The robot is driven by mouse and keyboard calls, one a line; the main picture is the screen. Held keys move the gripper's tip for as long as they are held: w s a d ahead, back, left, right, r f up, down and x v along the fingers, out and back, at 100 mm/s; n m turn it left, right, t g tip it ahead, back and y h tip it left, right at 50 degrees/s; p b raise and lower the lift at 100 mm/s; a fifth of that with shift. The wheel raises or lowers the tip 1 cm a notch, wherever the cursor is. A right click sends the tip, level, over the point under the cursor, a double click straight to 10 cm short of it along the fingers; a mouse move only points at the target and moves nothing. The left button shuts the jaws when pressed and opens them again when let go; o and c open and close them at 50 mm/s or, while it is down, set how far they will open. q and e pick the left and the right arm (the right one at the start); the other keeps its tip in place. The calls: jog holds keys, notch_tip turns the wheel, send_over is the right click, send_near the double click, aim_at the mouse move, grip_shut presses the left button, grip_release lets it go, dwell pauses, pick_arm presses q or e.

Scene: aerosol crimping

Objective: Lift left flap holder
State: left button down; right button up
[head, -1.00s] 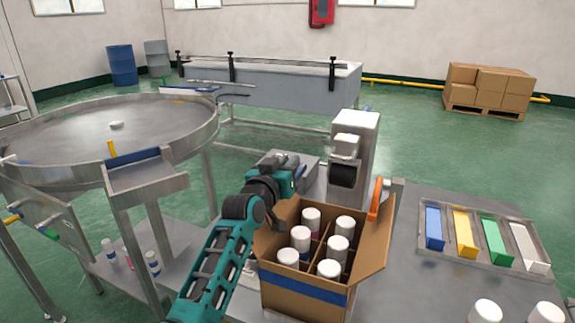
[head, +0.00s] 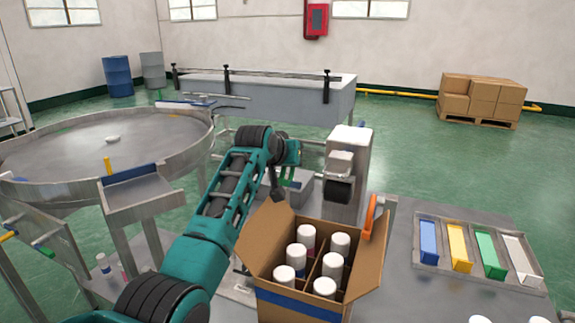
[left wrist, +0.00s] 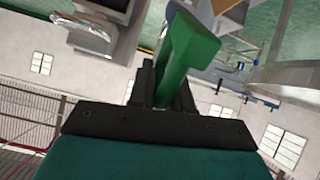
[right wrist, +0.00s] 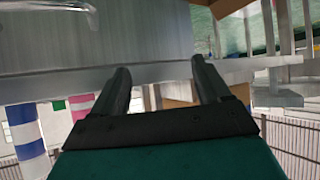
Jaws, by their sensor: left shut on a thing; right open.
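The left flap holder is a green block-shaped piece in the left wrist view (left wrist: 188,55), standing out from between the black fingers of my left gripper (left wrist: 165,95). My left gripper is shut on it. In the head view my left gripper (head: 278,190) hangs above and behind the open carton (head: 300,303), clear of it, mostly hidden by its own wrist. The carton's left flap (head: 258,235) leans outward. An orange holder (head: 370,216) sits on the right flap (head: 372,255). My right gripper (right wrist: 162,85) is open and empty; it is outside the head view.
White-capped cans (head: 306,235) stand between dividers in the carton. A grey machine (head: 347,175) stands close behind it. A tray (head: 478,268) with blue, yellow, green and white pieces lies on the right. A round metal table (head: 60,150) is at left.

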pick_arm(q)
jog(key=shift+w+d+g, duration=0.2)
jog(key=shift+d+g, duration=0.1)
jog(key=shift+g, duration=0.1)
jog(key=c, duration=1.1)
grip_release()
jog(key=shift+r, duration=0.1)
jog(key=shift+c, duration=0.2)
jog(key=shift+a, duration=0.1)
jog(key=shift+s, duration=0.1)
jog(key=shift+s+a+r, duration=0.2)
jog(key=shift+s+r, duration=0.2)
jog(key=v, duration=1.1)
jog(key=shift+s, duration=0.3)
jog(key=shift+d, duration=0.1)
